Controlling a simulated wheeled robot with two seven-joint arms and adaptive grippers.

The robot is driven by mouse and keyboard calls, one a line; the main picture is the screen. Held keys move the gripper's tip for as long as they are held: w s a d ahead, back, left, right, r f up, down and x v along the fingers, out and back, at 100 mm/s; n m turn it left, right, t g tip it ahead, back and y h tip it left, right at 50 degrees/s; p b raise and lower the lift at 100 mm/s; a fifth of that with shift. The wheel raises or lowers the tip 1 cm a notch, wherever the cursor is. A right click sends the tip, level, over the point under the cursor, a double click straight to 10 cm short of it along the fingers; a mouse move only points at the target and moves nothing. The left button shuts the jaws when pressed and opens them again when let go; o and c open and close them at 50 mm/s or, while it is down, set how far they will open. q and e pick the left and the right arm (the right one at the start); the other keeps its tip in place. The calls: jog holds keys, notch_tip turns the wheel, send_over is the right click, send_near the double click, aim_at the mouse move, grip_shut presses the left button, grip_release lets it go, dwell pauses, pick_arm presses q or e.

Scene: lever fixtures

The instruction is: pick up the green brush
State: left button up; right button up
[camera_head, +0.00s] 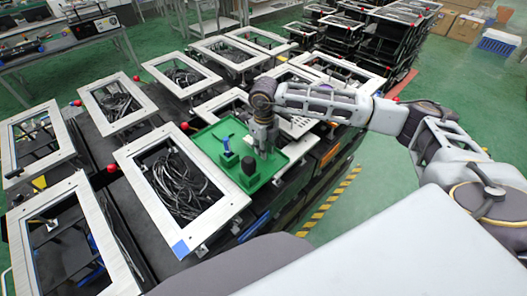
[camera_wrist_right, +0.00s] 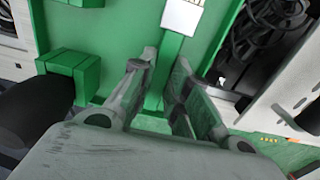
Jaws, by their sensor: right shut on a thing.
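The green brush (camera_wrist_right: 169,50) shows in the right wrist view as a green strip with a pale, whitish end at the top. Its lower part runs between the two fingers of my right gripper (camera_wrist_right: 165,62). The fingers are shut on the brush, over the green tray. My left gripper is not in view.
A blue-handled item (camera_head: 226,144) and a black item (camera_head: 248,167) stand in green holders left of my right gripper. Grey frames with black cables (camera_head: 180,182) surround the tray. Small red balls sit between frames. Open green floor lies to the right.

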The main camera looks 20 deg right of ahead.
notch_tip(320, 180, up, 8)
jog(key=shift+r+b, duration=0.2)
jog(key=shift+b, duration=0.45)
dwell(0.4)
